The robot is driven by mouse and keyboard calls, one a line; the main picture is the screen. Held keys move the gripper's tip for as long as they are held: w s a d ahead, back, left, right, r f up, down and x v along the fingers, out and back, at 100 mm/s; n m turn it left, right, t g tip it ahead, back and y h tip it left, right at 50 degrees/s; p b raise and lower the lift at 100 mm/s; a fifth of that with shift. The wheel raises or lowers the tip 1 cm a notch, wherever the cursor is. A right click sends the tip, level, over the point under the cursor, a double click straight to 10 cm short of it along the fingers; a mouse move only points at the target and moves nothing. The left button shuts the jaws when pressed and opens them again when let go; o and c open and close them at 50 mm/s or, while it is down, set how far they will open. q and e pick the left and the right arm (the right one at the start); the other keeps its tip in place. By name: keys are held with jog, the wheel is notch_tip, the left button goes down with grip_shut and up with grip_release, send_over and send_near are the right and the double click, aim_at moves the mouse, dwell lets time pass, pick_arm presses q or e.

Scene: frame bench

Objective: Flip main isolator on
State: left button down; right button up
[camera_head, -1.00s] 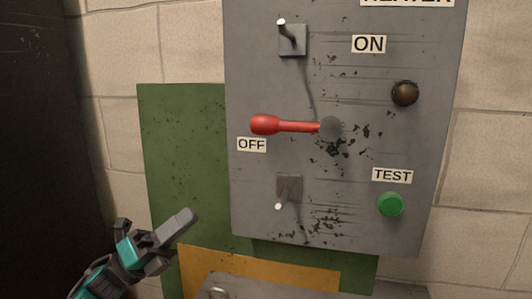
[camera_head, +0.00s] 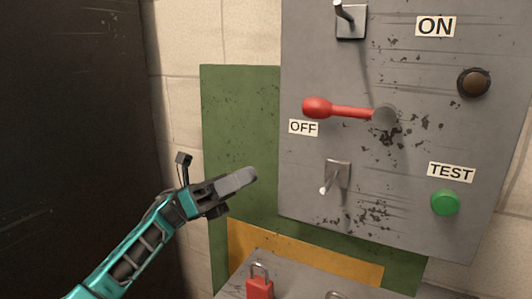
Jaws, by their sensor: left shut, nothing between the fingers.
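The main isolator is a red lever (camera_head: 345,110) on the grey panel (camera_head: 410,160). Its round red knob points left, just above the OFF label (camera_head: 303,128), and its pivot is on the right. The ON label (camera_head: 436,27) is higher up to the right. My left gripper (camera_head: 243,180) is shut and empty, left of the panel and lower than the lever, in front of the green board. It is apart from the lever. My right gripper is not in view.
Toggle switches sit above (camera_head: 350,20) and below (camera_head: 337,173) the lever. A dark round lamp or button (camera_head: 474,82) and a green TEST button (camera_head: 446,202) are on the right. A red padlock (camera_head: 259,284) lies on a grey surface below. A dark upright surface (camera_head: 70,130) stands left.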

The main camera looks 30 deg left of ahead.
pick_arm(q)
jog(key=a+r+p+x, duration=0.1)
jog(key=r+p+x, duration=0.1)
jog(key=x, duration=1)
jog(key=shift+w+a+r+p, duration=0.2)
jog(key=shift+a+p, duration=0.1)
jog(key=shift+p, duration=0.4)
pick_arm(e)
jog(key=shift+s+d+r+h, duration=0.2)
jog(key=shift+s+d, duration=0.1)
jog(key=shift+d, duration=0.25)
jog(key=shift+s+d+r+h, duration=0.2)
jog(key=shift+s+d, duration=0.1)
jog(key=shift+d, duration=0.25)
